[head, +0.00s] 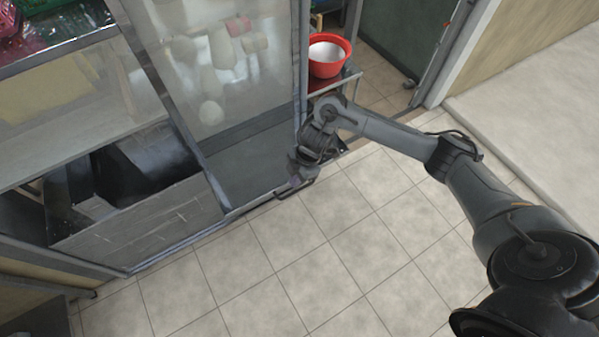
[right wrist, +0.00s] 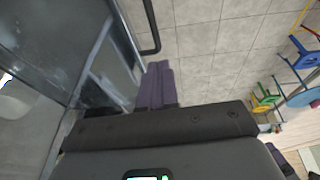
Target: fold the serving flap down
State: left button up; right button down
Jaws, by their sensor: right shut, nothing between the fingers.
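The stall front (head: 215,205) fills the left of the head view, with a grey framed panel (head: 255,160) beside the glass. I cannot tell for certain which panel is the serving flap. A dark bar handle (head: 284,194) sticks out at the stall's lower right corner; it also shows in the right wrist view (right wrist: 153,28). My right gripper (head: 296,181) is at this corner, close to the handle. Its purple fingers (right wrist: 156,85) are together and empty, with the handle just beyond their tips. Whether they touch it is unclear. My left gripper is out of view.
A red bowl (head: 327,56) with white inside stands on a shelf just behind my right arm. A worn metal panel (head: 150,225) closes the stall's lower left. The tiled floor (head: 300,265) in front is clear. Colourful stools (right wrist: 290,80) show in the right wrist view.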

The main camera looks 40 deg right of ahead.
aim_at(289, 195)
jog(key=x, duration=0.6)
jog(key=shift+w+d+f, duration=0.1)
jog(key=shift+d+f, duration=0.15)
jog(key=shift+f, duration=0.1)
jog(key=shift+w+f, duration=0.15)
jog(key=shift+f, duration=0.55)
